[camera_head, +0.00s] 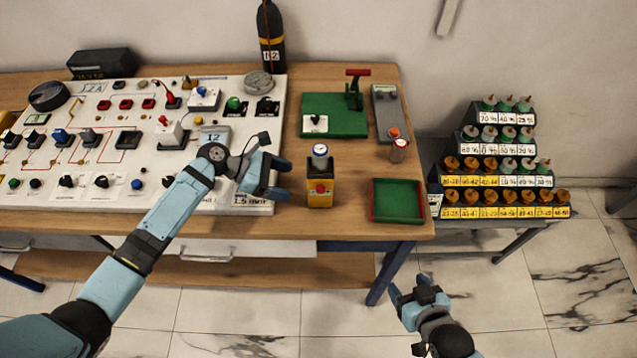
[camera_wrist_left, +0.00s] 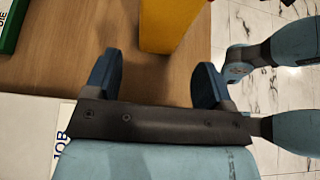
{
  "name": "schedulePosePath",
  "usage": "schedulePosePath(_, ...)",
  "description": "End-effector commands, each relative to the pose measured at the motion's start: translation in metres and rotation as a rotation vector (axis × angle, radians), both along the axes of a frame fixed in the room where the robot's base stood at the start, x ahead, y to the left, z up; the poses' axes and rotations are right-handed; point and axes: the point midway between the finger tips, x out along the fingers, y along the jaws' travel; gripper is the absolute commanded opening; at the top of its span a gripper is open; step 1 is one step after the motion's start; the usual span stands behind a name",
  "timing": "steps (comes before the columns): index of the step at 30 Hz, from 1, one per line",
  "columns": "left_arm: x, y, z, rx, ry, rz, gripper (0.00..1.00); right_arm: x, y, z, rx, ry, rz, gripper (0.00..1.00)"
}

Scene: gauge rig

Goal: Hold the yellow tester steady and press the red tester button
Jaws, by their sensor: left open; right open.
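The yellow tester (camera_head: 320,195) stands upright on the wooden table, with a dark front panel and a small round gauge on top. The red tester button (camera_head: 320,188) is on its front face. My left gripper (camera_head: 279,180) is open and empty just left of the tester, apart from it. In the left wrist view, the yellow tester (camera_wrist_left: 168,25) shows beyond the gap between the open fingers of my left gripper (camera_wrist_left: 155,80); its button is not clearly seen there. My right gripper (camera_head: 412,287) is open and empty, low in front of the table's right part, away from the tester.
A white control panel (camera_head: 240,200) with knobs and switches lies left of the tester. A green tray (camera_head: 398,218) with a red rim is to its right. A green base (camera_head: 350,128) with a red-handled lever stands behind. A stepped rack (camera_head: 507,181) of bottles stands right of the table.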

Motion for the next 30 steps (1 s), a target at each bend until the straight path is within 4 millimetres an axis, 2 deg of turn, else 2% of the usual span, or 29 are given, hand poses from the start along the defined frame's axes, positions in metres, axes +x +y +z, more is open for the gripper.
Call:
schedulePosePath(1,-0.001,-0.006,-0.008,-0.001,-0.002,-0.002,0.76,0.000,0.001,-0.010,0.001,0.000,0.002,0.63)
schedulePosePath(11,-0.001,-0.049,-0.033,-0.002,-0.005,-0.004,0.76,0.000,0.004,-0.055,0.004,0.002,0.009,0.63)
schedulePosePath(12,-0.001,-0.054,-0.027,-0.002,-0.002,-0.002,0.76,0.000,0.004,-0.045,0.002,0.006,0.009,0.63)
schedulePosePath(21,-0.001,-0.077,-0.042,0.000,-0.002,-0.002,0.76,0.001,0.001,-0.038,0.001,-0.001,0.004,0.63)
schedulePosePath(30,-0.001,-0.080,-0.044,0.001,-0.004,-0.002,0.76,0.002,0.000,-0.037,0.001,-0.003,0.004,0.63)
